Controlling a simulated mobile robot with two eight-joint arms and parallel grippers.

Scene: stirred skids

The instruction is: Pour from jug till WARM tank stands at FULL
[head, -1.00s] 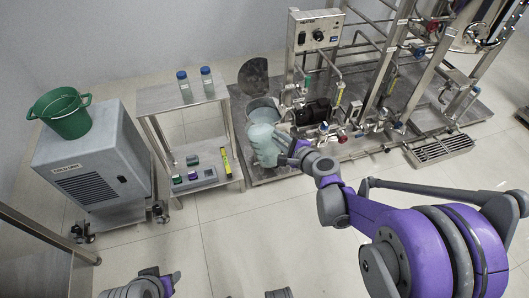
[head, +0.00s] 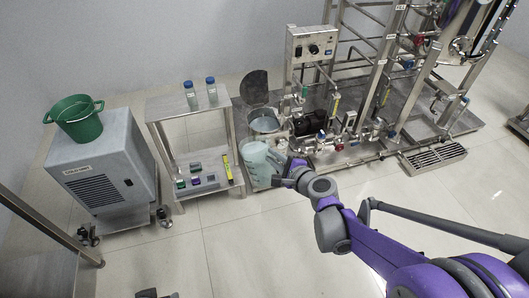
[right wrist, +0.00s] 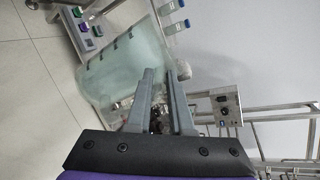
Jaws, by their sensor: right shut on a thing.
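The jug (head: 257,162) is pale green and translucent. In the head view it is in front of the open round tank (head: 265,122), near the skid's front left corner, and looks nearly upright. My right gripper (head: 284,168) is shut on its right side. In the right wrist view the jug (right wrist: 122,66) shows dark marks on its wall, and my right gripper's fingers (right wrist: 167,75) are at it. The tank's round lid (head: 254,87) stands raised behind. I cannot read a WARM label or a FULL mark. Only a dark sliver, perhaps my left gripper (head: 150,294), shows at the bottom edge.
A steel shelf trolley (head: 160,108) left of the skid carries two blue-capped bottles and small coloured items. A grey cabinet (head: 100,170) with a green bucket (head: 77,120) stands farther left. Pipework and a control box (head: 312,44) rise right of the tank. Floor in front is clear.

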